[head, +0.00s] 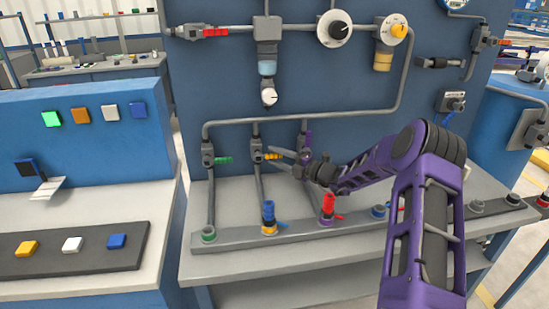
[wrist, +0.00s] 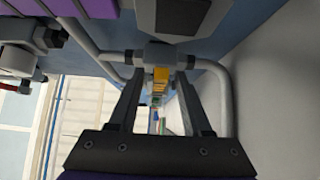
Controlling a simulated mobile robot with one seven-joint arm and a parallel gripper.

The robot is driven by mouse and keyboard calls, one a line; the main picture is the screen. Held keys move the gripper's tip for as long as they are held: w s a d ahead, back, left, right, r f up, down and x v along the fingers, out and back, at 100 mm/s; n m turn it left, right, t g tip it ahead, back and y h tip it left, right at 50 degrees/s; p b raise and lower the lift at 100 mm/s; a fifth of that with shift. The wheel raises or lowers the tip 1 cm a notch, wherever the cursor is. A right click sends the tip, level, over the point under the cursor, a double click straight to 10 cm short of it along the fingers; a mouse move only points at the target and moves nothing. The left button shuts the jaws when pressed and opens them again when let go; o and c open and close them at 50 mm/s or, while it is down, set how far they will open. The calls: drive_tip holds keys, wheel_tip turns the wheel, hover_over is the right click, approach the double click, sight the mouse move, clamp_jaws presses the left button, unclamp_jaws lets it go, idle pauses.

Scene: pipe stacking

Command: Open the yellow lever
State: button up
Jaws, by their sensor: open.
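The yellow lever (head: 271,156) sticks out to the right from a dark valve (head: 256,155) on the middle vertical pipe of the blue panel. My gripper (head: 284,158) reaches in from the right with its fingers pointing at this valve. In the wrist view the yellow lever (wrist: 161,75) shows between the tips of my open gripper (wrist: 159,84), with a gap to the finger on each side. I cannot tell whether any finger touches it.
A valve with a green lever (head: 223,159) is to the left, and a purple-handled valve (head: 308,138) is close above my gripper. Yellow-and-blue (head: 268,213) and red (head: 328,204) upright fittings stand on the rail below. Grey pipes run close around my fingers.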

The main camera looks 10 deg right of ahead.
drive_tip(key=shift+w+a, duration=0.3)
drive_tip(key=shift+c, duration=0.3)
clamp_jaws()
idle(1.0)
